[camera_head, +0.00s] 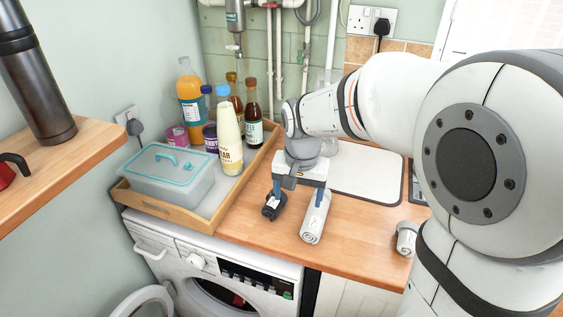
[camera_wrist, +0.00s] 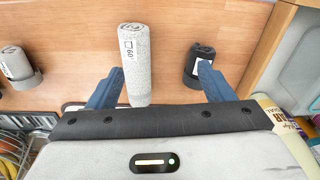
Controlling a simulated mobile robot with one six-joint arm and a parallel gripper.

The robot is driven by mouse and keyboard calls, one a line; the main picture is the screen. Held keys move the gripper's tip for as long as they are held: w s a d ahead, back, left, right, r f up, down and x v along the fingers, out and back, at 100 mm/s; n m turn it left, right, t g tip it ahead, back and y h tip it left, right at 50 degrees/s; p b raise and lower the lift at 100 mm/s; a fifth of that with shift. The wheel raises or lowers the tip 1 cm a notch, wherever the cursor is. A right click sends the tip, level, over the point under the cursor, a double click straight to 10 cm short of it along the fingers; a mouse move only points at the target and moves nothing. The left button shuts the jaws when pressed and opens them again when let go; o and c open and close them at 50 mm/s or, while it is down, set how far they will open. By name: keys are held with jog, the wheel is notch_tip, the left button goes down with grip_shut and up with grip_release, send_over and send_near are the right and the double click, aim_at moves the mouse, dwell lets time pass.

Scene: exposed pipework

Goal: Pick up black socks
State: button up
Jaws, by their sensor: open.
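The black socks (camera_head: 272,207) are a small dark roll with a white label on the wooden counter, also in the wrist view (camera_wrist: 201,62). My gripper (camera_head: 298,191) points down over the counter, open and empty, and its fingers show in the wrist view (camera_wrist: 160,68). One finger lines up with the black socks and partly covers their lower edge in the wrist view. The other finger is by a larger grey roll (camera_head: 315,218), which shows upright in the wrist view (camera_wrist: 135,55) between the fingers. I cannot tell the fingers' height above the counter.
A grey-and-dark roll (camera_head: 405,238) lies to the right, also in the wrist view (camera_wrist: 18,66). A wooden tray (camera_head: 228,203) with bottles and a lidded box (camera_head: 165,176) stands left. A pale mat (camera_head: 372,172) lies behind. The counter's front edge is close to the rolls.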

jog(key=m+g+p, duration=0.1)
jog(key=m+p, duration=0.1)
send_over(273, 199)
jog(key=shift+s+d+f, duration=0.1)
jog(key=shift+d+f, duration=0.1)
jog(key=shift+f, duration=0.45)
jog(key=shift+s+d+f, duration=0.1)
jog(key=shift+d+f, duration=0.1)
jog(key=shift+f, duration=0.4)
jog(key=shift+w+a+f, duration=0.2)
jog(key=shift+w, duration=0.05)
jog(key=shift+w+a+f, duration=0.1)
jog(key=shift+f, duration=0.3)
notch_tip(273, 199, down, 7)
jog(key=shift+a+f+p, duration=0.1)
jog(key=shift+p, duration=0.9)
jog(key=c, duration=1.1)
